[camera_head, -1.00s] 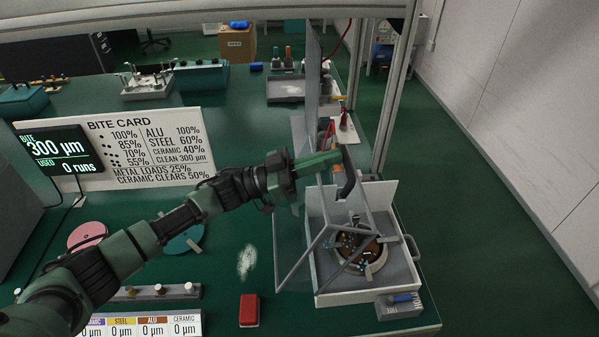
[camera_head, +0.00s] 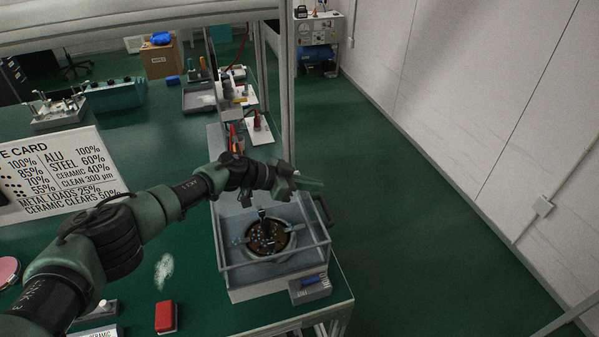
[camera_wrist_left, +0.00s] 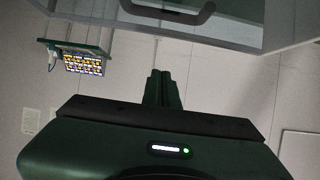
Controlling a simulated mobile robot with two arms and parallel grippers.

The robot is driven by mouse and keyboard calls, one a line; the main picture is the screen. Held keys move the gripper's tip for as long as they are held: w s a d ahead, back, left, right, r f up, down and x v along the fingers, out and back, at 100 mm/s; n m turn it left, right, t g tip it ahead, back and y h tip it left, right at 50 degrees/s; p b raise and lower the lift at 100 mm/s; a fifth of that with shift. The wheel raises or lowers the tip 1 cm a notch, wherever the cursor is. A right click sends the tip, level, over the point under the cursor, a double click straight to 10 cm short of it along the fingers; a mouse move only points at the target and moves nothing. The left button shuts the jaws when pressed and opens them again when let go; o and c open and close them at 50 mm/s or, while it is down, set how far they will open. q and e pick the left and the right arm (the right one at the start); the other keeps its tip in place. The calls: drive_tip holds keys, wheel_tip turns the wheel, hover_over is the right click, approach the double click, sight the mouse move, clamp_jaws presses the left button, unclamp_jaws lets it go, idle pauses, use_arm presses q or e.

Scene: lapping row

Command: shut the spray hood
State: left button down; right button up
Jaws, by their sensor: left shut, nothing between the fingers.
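The spray hood (camera_head: 262,260), a clear panelled cover with a grey frame, is down over the grey basin (camera_head: 260,290) with the round brown lapping plate (camera_head: 264,236) inside. I cannot tell whether a thin gap is left at its rim. Its dark handle (camera_head: 323,211) is on the right side; a dark curved handle also shows at the top of the left wrist view (camera_wrist_left: 168,14). My left gripper (camera_head: 312,184) is shut and empty, above the basin's far right corner, apart from the handle. My right gripper is not in view.
A grey block with a blue item (camera_head: 310,289) stands at the basin's front right. A red block (camera_head: 166,317) and white powder (camera_head: 164,271) lie to the left. Bottles (camera_head: 236,140) and a frame post (camera_head: 287,100) stand behind. The floor to the right is clear.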

sight(323, 203)
use_arm(q)
drive_tip(key=d+f+y+b, duration=0.1)
drive_tip(key=f, duration=0.1)
drive_tip(key=d+f+y+b, duration=0.1)
drive_tip(key=f, duration=0.2)
drive_tip(key=w+d+f+b, duration=0.1)
drive_tip(key=f, duration=0.1)
drive_tip(key=shift+d+f+g+y, duration=0.1)
drive_tip(key=shift+f+g+y, duration=0.1)
drive_tip(key=shift+g+y, duration=0.15)
drive_tip(key=shift+s+f+b, duration=0.1)
drive_tip(key=shift+f+b, duration=0.05)
drive_tip(key=shift+b, duration=0.15)
drive_tip(key=shift+f, duration=0.15)
drive_tip(key=shift+s, duration=0.1)
